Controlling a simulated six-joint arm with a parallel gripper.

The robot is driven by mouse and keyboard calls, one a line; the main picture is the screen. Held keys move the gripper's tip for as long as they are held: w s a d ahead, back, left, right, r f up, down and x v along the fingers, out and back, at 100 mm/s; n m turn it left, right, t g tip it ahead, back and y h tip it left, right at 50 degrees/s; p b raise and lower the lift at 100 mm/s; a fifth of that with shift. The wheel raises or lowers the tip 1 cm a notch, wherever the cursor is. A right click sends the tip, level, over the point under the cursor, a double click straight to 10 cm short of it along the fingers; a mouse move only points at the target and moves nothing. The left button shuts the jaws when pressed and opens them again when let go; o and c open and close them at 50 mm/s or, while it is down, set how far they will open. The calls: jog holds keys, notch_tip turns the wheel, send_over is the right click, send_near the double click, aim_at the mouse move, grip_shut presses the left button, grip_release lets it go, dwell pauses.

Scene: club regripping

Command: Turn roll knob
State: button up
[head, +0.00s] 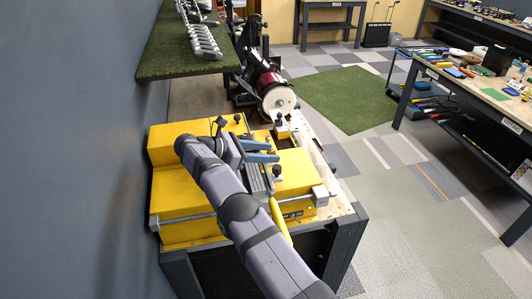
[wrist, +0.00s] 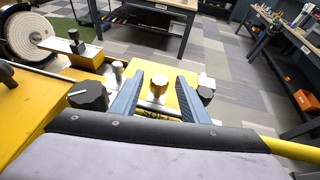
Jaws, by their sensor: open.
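My gripper (wrist: 160,77) is open and empty, its two blue fingers spread apart in the wrist view. In the head view my gripper (head: 275,152) is over the yellow machine (head: 185,203). A brass-coloured knob (wrist: 158,87) shows in the gap between the fingers; whether they touch it I cannot tell. A black knob with a white mark (wrist: 88,95) is just left of the left finger. Another black knob (wrist: 205,95) is just right of the right finger. Which is the roll knob I cannot tell. The lower parts of the knobs are partly hidden.
A white grinding wheel (head: 278,102) stands behind the machine, also at upper left in the wrist view (wrist: 32,38). A green shelf (head: 180,65) with club heads overhangs at left. A cluttered workbench (head: 480,85) stands at right. Open floor (head: 400,210) lies between.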

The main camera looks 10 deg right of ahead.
jog(key=shift+r, duration=0.45)
notch_tip(320, 180, up, 9)
jog(key=p, duration=0.3)
jog(key=shift+d, duration=0.1)
jog(key=w+d+f+n+t+y+b, duration=0.2)
jog(key=w+d+n+t+y+b, duration=0.4)
jog(key=w+d+n+t, duration=0.5)
jog(key=s+a+f+n+y+b, duration=0.25)
jog(key=s+n+y, duration=0.3)
jog(key=s, duration=0.35)
jog(key=s+a+f+n+y+b, duration=0.2)
jog(key=s+a+n+y+b, duration=0.15)
jog(key=s+y, duration=0.5)
jog(key=shift+n+g+h, duration=0.3)
jog(key=shift+h, duration=0.6)
jog(key=shift+s+f+p+x, duration=0.15)
jog(key=shift+p+x, duration=0.85)
jog(key=shift+x, duration=0.7)
jog(key=shift+s+f+p+x, duration=0.15)
jog(key=shift+p+x, duration=0.8)
jog(key=shift+x, duration=0.7)
jog(key=shift+w+a, duration=0.1)
jog(key=shift+a, duration=0.1)
